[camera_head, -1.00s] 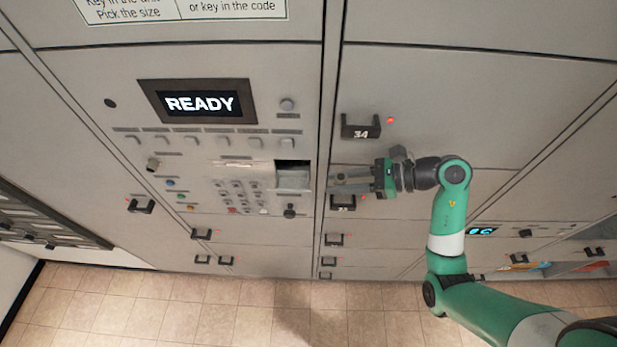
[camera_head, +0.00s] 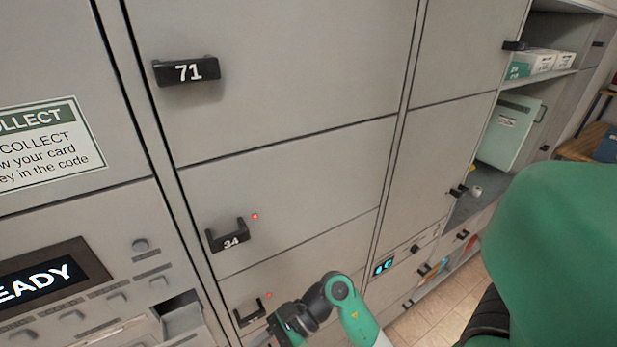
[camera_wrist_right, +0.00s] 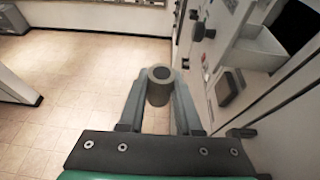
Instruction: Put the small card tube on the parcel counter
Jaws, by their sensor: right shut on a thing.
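In the right wrist view the small card tube (camera_wrist_right: 158,86) is a short grey-brown cylinder with a dark round end. It stands between the fingers of my right gripper (camera_wrist_right: 159,84), which is shut on it. In the head view only the back of this gripper (camera_head: 292,326) shows, at the bottom edge beside a lower locker handle; its fingers and the tube are out of sight there. My left gripper is in neither view. I cannot make out the parcel counter for certain.
Locker doors with black handles, 71 (camera_head: 187,70) and 34 (camera_head: 229,237), fill the wall. A READY screen (camera_head: 45,283) and an open tray (camera_head: 181,317) are at lower left. Open shelves (camera_head: 553,80) and a wooden top (camera_head: 583,143) lie far right. Tiled floor (camera_wrist_right: 75,75) is clear.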

